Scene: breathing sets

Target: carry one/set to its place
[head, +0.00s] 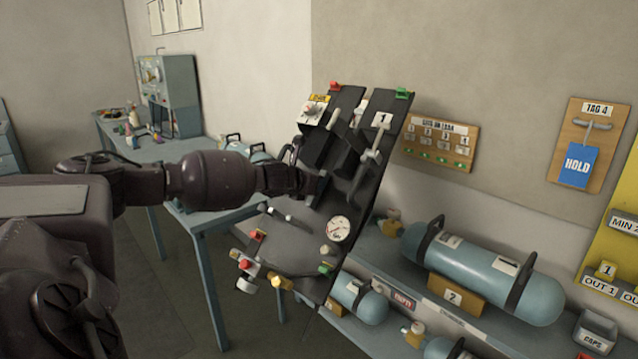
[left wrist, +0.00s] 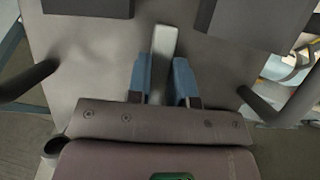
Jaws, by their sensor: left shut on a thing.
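The breathing set is a dark backplate (head: 285,257) marked 1, with a round gauge (head: 340,229), straps and red, green and yellow fittings. It stands tilted in the middle of the head view, in front of the shelf. My left gripper (head: 317,187) reaches it from the left and is at the plate's middle. In the left wrist view, the blue fingers of the left gripper (left wrist: 160,84) are shut on a light grey handle bar (left wrist: 163,48) on the plate (left wrist: 92,62). The set's far side is hidden. My right gripper does not show.
Right, a grey shelf (head: 400,262) bears blue cylinders, one large (head: 487,268) beside a yellow 2 block (head: 455,293). A yellow OUT 1 panel (head: 617,245) is far right. A HOLD tag (head: 577,166) hangs on the wall. A blue table (head: 220,212) stands behind my arm.

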